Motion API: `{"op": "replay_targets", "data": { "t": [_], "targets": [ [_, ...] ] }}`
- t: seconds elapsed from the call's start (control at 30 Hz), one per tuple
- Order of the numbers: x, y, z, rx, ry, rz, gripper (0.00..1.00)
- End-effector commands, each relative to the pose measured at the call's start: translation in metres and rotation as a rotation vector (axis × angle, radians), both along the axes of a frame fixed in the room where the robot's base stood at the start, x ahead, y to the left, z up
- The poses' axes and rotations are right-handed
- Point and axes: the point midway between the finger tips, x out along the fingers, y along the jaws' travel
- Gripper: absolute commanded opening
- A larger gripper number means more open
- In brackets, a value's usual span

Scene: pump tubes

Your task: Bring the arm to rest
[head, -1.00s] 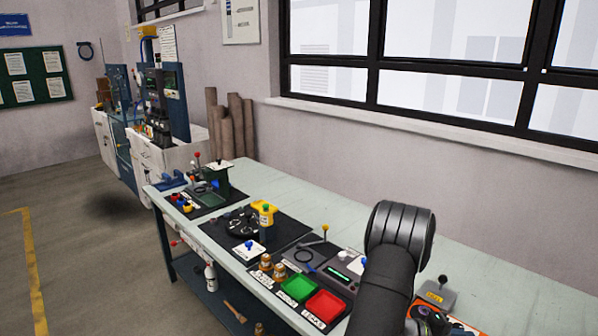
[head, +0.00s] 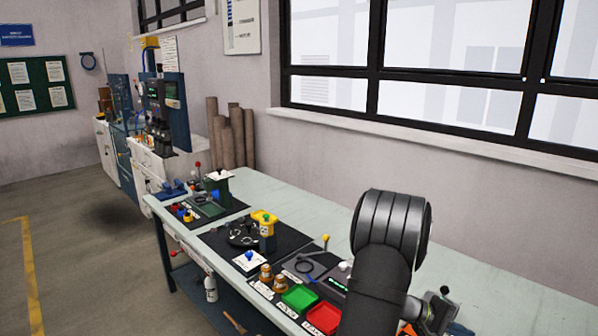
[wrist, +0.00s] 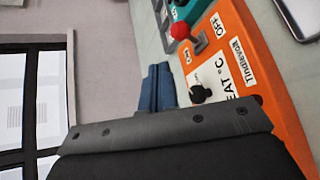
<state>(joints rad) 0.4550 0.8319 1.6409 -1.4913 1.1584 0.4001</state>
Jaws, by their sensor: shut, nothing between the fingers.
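My arm (head: 390,235) shows as a black link in the right half of the head view, over the near right part of the workbench (head: 310,205). My gripper (wrist: 157,88) is in the wrist view, with its blue fingers together and nothing visible between them. It is beside an orange heater unit (wrist: 235,60) with a red-knobbed switch and a black dial. I cannot tell whether the fingertips touch the unit. The gripper is not visible in the head view.
Green (head: 299,298) and red (head: 323,318) trays lie near the bench's front edge. The back strip of the bench is clear. A window (head: 450,75) is behind.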

Motion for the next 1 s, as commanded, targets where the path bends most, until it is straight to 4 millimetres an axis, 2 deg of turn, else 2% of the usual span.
{"op": "replay_targets", "data": {
  "t": [0.5, 1.0],
  "targets": [
    [-0.026, 0.018, 0.041, 0.251, 0.112, -0.128, 0.0],
    [-0.033, 0.053, 0.075, 0.573, 0.16, -0.114, 0.0]
  ]
}}
